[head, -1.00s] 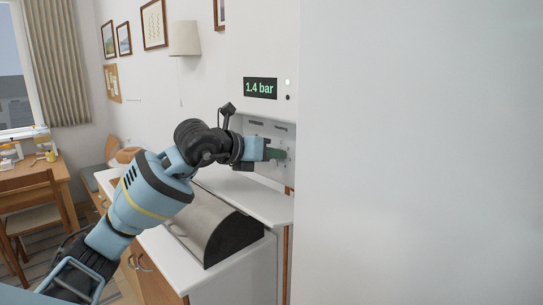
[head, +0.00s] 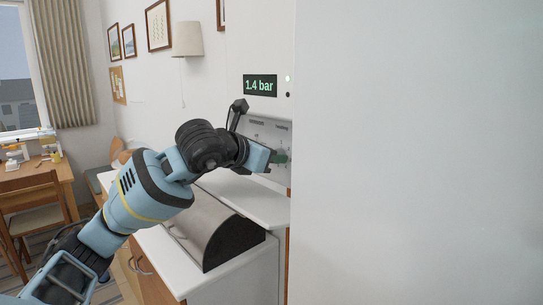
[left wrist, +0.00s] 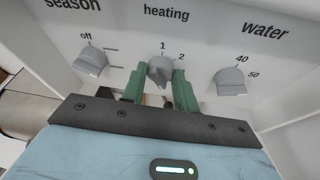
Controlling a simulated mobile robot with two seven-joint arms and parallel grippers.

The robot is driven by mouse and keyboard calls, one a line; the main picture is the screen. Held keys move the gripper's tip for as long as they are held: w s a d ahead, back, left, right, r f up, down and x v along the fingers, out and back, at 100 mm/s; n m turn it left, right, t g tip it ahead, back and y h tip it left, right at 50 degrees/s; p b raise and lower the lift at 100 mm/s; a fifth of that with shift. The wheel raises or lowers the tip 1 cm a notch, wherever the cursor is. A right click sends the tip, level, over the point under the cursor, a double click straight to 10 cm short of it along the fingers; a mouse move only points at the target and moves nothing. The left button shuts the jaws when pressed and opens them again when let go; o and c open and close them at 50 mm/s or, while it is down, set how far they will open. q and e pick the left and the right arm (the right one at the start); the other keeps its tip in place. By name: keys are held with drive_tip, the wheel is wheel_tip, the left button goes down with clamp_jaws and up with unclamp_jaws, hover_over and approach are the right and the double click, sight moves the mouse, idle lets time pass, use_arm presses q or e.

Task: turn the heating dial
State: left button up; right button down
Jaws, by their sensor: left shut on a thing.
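The heating dial (left wrist: 160,70) is a grey knob under the word "heating" in the left wrist view, with the marks 1 and 2 above it. Its narrow top points up near the 1. My left gripper (left wrist: 158,84) has its green fingers on either side of the dial and is shut on it. In the head view the left gripper (head: 278,157) is at the pale control panel (head: 270,128), and its fingers hide the dial there. My right gripper is not in view.
In the left wrist view the season dial (left wrist: 91,61) is left of the heating dial and the water dial (left wrist: 231,80) is right. In the head view a display (head: 260,86) reads 1.4 bar above the panel. A grey rounded box (head: 215,233) stands on the counter below my arm.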

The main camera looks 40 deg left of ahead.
use_arm(q)
drive_tip(key=o, duration=1)
drive_tip(key=shift+c, duration=0.2)
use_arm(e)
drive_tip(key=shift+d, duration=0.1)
use_arm(q)
drive_tip(key=b+v, duration=0.1)
drive_tip(key=v, duration=0.4)
drive_tip(key=shift+s+b, duration=0.3)
drive_tip(key=shift+b+v, duration=0.3)
drive_tip(key=shift+v, duration=0.5)
drive_tip(key=shift+s+r, duration=0.2)
drive_tip(key=shift+s, duration=0.1)
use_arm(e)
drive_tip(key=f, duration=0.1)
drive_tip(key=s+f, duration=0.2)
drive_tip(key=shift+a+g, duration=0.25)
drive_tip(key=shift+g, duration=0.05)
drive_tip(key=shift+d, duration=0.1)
